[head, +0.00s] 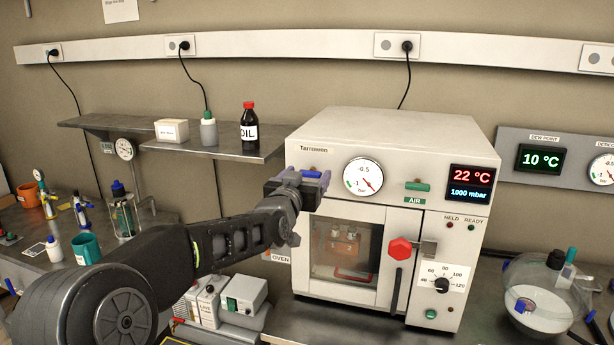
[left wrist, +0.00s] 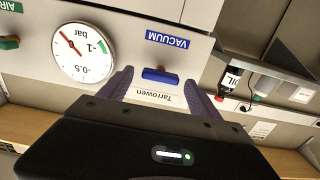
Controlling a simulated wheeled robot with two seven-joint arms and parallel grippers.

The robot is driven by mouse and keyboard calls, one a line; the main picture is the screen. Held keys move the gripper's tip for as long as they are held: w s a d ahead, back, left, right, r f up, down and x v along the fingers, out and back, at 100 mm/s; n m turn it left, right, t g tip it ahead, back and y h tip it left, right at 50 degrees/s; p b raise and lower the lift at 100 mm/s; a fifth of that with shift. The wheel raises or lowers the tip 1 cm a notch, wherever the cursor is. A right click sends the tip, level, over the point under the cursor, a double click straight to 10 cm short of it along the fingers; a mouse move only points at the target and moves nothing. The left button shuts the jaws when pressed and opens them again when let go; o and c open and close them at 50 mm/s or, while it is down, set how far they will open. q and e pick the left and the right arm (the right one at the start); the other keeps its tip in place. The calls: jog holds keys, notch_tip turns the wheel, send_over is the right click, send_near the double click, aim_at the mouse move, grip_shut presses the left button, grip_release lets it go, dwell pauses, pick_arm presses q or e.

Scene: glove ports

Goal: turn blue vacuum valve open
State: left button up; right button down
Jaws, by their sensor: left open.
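In the left wrist view, which is upside down, the bar lies horizontal. My left gripper (left wrist: 158,80) is open, with one purple finger on each side of the bar and a gap at both ends. In the head view my left gripper (head: 303,180) is at the upper left of the white Tarrowen oven (head: 400,128) and largely hides the valve. My right gripper is not in view.
A pressure gauge (head: 362,176) and the green AIR valve (head: 417,186) sit right of the gripper. Below are the oven window (head: 340,255) and a red knob (head: 400,249). A shelf (head: 225,150) with an OIL bottle (head: 249,127) is at left.

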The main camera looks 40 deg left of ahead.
pick_arm(q)
jog(key=c, duration=1.4)
